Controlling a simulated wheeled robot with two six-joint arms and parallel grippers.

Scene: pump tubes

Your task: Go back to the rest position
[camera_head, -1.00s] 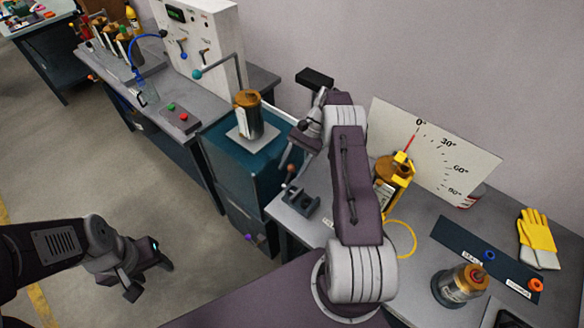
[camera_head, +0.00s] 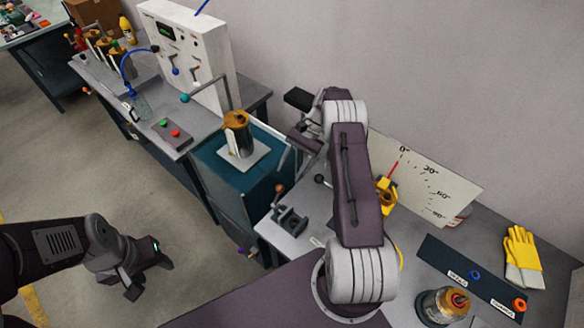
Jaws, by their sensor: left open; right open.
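My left gripper (camera_head: 150,275) is open and empty, low at the left over the grey floor. My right arm rises from the lower middle and bends toward the wall. My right gripper (camera_head: 300,140) is mostly behind the arm's own links, near the teal cabinet's right edge; its fingers are hard to make out. A brass-topped pump tube (camera_head: 238,135) stands upright on a pale plate on the teal cabinet (camera_head: 225,178), clear of both grippers. Another brass-topped tube (camera_head: 443,305) stands at the lower right.
A yellow holder (camera_head: 386,192) and a white angle scale (camera_head: 430,180) stand behind my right arm. A black clamp (camera_head: 291,220) sits on the grey table. Yellow gloves (camera_head: 523,255) lie at the right. A white control panel (camera_head: 190,60) stands at the back. The floor at left is clear.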

